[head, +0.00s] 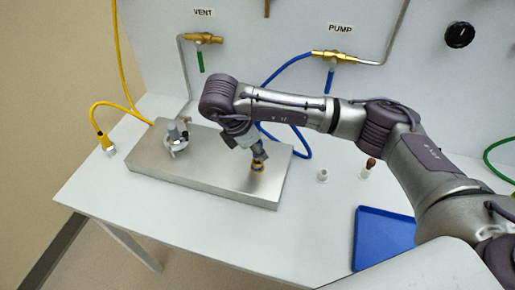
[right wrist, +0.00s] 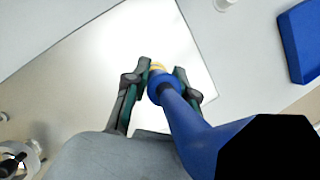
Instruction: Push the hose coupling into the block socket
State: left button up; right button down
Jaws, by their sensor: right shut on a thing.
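The metal block (head: 205,172) lies flat on the white table. My right gripper (head: 258,161) reaches down over the block's right end. In the right wrist view my right gripper (right wrist: 158,85) is shut on the hose coupling (right wrist: 162,84), a blue piece with the blue hose (right wrist: 190,125) running back from it. A yellow-brass ring (right wrist: 157,66) shows at the coupling's far end, over the bright block top. The socket is hidden under the gripper and coupling, so I cannot tell whether the coupling is seated. My left gripper is not in view.
A silver fitting (head: 177,142) stands on the block's left part. A yellow hose (head: 97,112) ends left of the block. Small white fittings (head: 323,176) and a blue tray (head: 382,222) lie to the right. The PUMP valve (head: 335,57) is on the back wall. The front table is clear.

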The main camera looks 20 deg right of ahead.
jog(key=shift+f+b, duration=0.7)
jog(key=shift+f, duration=0.15)
jog(key=c, duration=0.9)
grip_release()
jog(key=shift+o, duration=0.2)
jog(key=shift+r, duration=0.1)
jog(key=v, duration=1.1)
jog(key=shift+r, duration=0.4)
jog(key=shift+a+r, duration=0.1)
